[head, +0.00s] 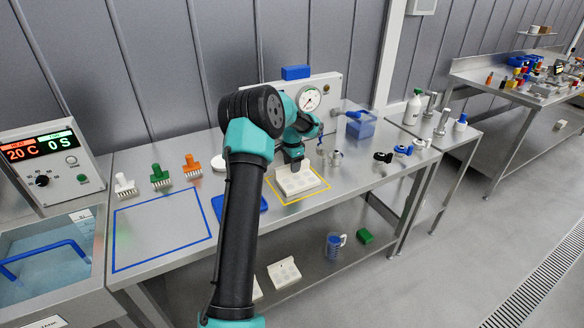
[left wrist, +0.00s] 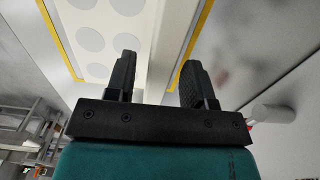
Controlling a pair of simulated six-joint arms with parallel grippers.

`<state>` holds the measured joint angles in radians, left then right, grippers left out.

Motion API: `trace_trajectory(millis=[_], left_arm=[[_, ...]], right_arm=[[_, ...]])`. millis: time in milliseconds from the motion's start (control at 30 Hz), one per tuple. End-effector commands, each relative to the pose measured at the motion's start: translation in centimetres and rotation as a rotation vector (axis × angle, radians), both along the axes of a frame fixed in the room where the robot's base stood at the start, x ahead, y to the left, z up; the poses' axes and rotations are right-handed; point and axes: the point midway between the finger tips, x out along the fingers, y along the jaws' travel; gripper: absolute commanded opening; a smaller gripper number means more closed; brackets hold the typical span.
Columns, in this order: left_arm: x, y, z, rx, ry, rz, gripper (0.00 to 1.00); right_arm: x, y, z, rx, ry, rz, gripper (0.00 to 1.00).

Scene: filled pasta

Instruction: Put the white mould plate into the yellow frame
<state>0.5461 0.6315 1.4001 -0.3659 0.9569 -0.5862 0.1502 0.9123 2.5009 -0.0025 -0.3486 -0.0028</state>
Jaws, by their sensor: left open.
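The white mould plate (head: 299,183) lies on the steel table inside the yellow frame (head: 287,204), a yellow outline on the tabletop. In the left wrist view the white plate (left wrist: 118,45) shows round recesses, with yellow frame strips (left wrist: 197,40) along both sides. My left gripper (head: 296,166) is right at the plate's far side in the head view. In the left wrist view its two black fingers (left wrist: 155,78) stand apart, with the plate's edge before them. I cannot tell whether they touch it. My right gripper is not in view.
A blue tray (head: 256,204) is partly hidden behind my left arm. A blue outlined area (head: 163,230) is empty at left. Green (head: 160,176), orange (head: 192,166) and white (head: 125,185) brushes stand behind it. A gauge panel (head: 309,98) and blue bin (head: 361,126) stand at the back.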

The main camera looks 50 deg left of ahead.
Motion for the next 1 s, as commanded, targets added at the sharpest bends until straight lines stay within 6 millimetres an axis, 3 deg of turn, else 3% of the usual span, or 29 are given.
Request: trace_trajectory(millis=[500,700,1000], left_arm=[[0.0,0.0,9.2,0.002,-0.004,0.0,0.49],[0.1,0.0,10.7,0.001,-0.002,-0.001,0.49],[0.0,0.0,10.8,0.001,-0.001,-0.001,0.49]], right_arm=[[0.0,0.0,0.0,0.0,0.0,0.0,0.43],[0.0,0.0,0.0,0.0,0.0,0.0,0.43],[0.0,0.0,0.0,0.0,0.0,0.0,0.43]])
